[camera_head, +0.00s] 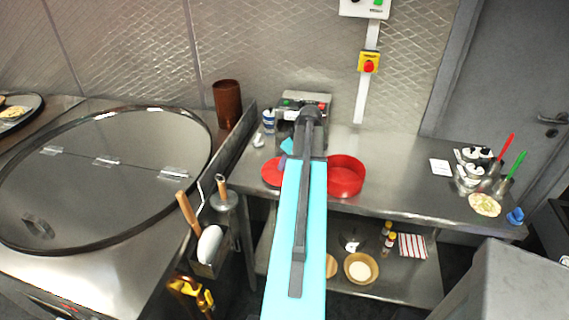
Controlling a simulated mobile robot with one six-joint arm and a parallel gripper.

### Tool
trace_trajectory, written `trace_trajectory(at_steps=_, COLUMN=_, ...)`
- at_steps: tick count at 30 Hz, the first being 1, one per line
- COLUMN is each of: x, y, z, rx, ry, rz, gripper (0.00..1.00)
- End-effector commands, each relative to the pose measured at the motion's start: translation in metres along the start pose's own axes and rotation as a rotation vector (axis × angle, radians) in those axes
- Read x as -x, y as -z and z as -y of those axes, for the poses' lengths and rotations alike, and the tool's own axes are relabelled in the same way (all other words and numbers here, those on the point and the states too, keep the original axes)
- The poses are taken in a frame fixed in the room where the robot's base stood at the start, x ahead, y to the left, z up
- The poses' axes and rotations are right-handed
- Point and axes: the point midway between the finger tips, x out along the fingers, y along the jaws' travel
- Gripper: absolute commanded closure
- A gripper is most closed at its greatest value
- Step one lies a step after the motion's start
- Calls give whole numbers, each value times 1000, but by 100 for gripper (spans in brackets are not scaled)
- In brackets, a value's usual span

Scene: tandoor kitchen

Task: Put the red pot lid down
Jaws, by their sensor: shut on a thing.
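The red pot lid (271,173) shows as a flat red disc at the left part of the steel counter, just left of my arm, which hides its right side. My gripper (284,160) shows only as a small part beside my arm, at the lid's far edge. It is shut on the lid; the fingertips are mostly hidden. I cannot tell whether the lid touches the counter. The red pot (346,176) stands open on the counter, just right of my arm.
The steel counter (400,185) is clear right of the pot, up to a white card (440,167) and utensil containers (480,175). A grey appliance (304,101) stands behind my arm. A bottle (268,121) stands at back left. The tandoor (100,180) is at left.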

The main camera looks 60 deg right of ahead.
Motion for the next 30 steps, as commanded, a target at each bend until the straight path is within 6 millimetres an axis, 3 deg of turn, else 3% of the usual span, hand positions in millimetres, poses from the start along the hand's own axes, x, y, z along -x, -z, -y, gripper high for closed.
trace_trajectory(at_steps=19, x=-12, y=-5, z=0, rx=0, ry=-1, rz=-1, gripper=100)
trace_trajectory(at_steps=20, x=-12, y=-5, z=0, rx=0, ry=-1, rz=-1, gripper=79)
trace_trajectory(at_steps=23, x=-11, y=-5, z=0, rx=0, ry=-1, rz=-1, gripper=64)
trace_trajectory(at_steps=30, x=-11, y=-5, z=0, rx=0, ry=-1, rz=-1, gripper=64)
